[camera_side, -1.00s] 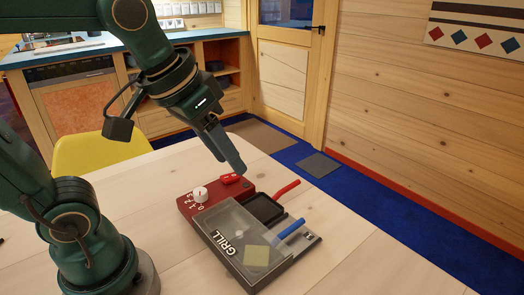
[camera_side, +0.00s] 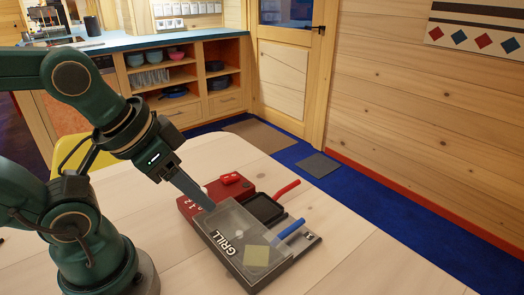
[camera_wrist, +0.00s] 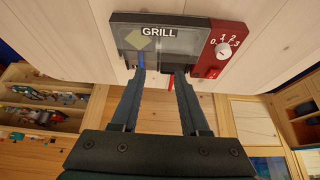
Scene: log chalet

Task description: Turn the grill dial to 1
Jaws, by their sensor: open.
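The grill (camera_side: 232,252) lies on the table with its clear lid and a red control panel (camera_side: 187,207). In the wrist view the white dial (camera_wrist: 223,51) sits on the red panel (camera_wrist: 236,32), with the marks 0, 1, 2 and 3 around it. I cannot tell which mark it points at. In the side view my finger mostly hides the dial. My gripper (camera_wrist: 159,73) is open and empty. In the wrist view its fingertips are over the grill's pan side, left of the dial. In the side view my gripper (camera_side: 203,202) overlaps the panel; contact is unclear.
A red switch (camera_side: 231,178) is on the panel beside the dial. A black pan (camera_side: 264,209) with a red handle (camera_side: 286,189) and a blue handle (camera_side: 291,229) stick out at the grill's right. A yellowish square (camera_side: 256,255) shows at the lid. The table's right side is clear.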

